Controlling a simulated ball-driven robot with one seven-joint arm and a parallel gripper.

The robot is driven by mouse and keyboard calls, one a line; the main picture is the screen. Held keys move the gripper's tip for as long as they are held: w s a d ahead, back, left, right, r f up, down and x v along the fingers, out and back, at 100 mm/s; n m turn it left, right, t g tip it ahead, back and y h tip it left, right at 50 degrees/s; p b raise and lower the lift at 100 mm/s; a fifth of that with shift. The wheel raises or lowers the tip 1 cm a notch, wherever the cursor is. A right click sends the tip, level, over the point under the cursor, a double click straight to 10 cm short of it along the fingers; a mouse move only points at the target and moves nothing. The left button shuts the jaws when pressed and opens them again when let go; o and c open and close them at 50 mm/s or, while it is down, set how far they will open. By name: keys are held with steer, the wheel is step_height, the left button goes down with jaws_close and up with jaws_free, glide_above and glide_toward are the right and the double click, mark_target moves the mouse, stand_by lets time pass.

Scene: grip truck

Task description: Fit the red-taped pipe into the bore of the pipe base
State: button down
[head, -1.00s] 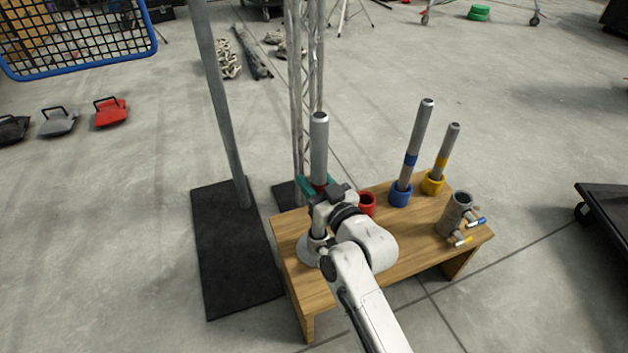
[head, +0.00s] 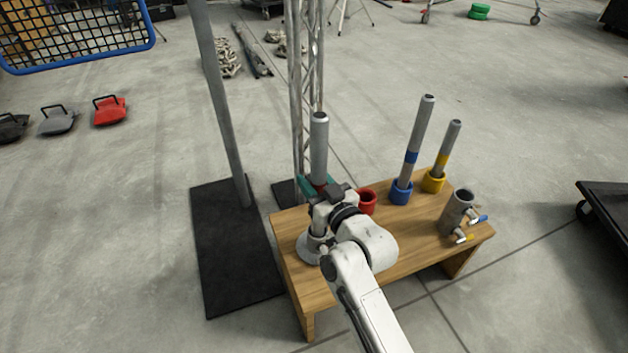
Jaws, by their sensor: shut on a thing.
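The red-taped pipe (head: 319,150) is a grey metal pipe standing about upright at the left end of the wooden bench. A little of its red tape shows just above my gripper (head: 319,188). My gripper is shut on the pipe near the tape; its fingertips are mostly hidden by my wrist. A grey flanged base (head: 308,250), likely the pipe base, shows below and partly behind my wrist on the bench. My arm hides its bore, so I cannot tell whether the pipe's lower end is in it.
The wooden bench (head: 408,246) also holds an empty red holder (head: 367,202), blue-taped (head: 413,145) and yellow-taped (head: 448,147) pipes in matching holders, and a grey valved cylinder (head: 457,214). A metal post (head: 222,110) on a black plate stands at the left, a truss (head: 308,80) behind.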

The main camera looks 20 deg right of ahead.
steer(key=shift+f, duration=0.15)
steer(key=shift+f+b, duration=2.15)
steer(key=shift+f, duration=0.2)
steer(key=shift+f+b, duration=0.3)
steer(key=c, duration=0.6)
jaws_free()
steer(key=shift+f, duration=0.1)
steer(key=shift+o, duration=0.2)
steer(key=s+d+p, duration=0.1)
steer(key=s+p, duration=0.2)
steer(key=s, duration=0.7)
steer(key=shift+s+d, duration=0.35)
